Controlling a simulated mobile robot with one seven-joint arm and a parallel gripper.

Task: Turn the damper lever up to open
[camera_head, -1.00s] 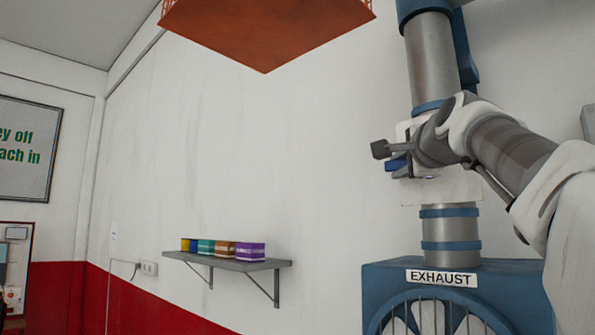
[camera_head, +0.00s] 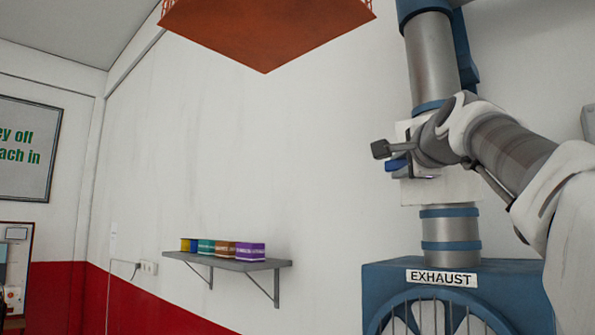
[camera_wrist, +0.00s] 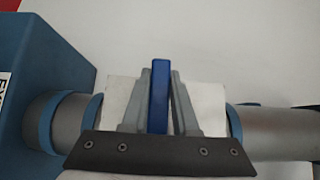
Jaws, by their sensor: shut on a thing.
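The damper lever (camera_wrist: 159,85) is a blue bar, seen in the wrist view between the two grey fingers of my gripper (camera_wrist: 158,100). The fingers are shut on it. In the head view a small blue part of the lever (camera_head: 397,164) shows at the left of the duct, just below the grey wrist part. My gripper (camera_head: 410,170) is largely hidden there by my own wrist. A white plate (camera_head: 455,187) lies behind the lever on the steel exhaust duct (camera_head: 433,70). The lever's pivot is hidden.
The blue exhaust housing (camera_head: 390,290) with its EXHAUST label stands below the duct. A grey wall shelf (camera_head: 230,262) with several coloured boxes is at the left. An orange hood (camera_head: 270,30) hangs above. The wall between is clear.

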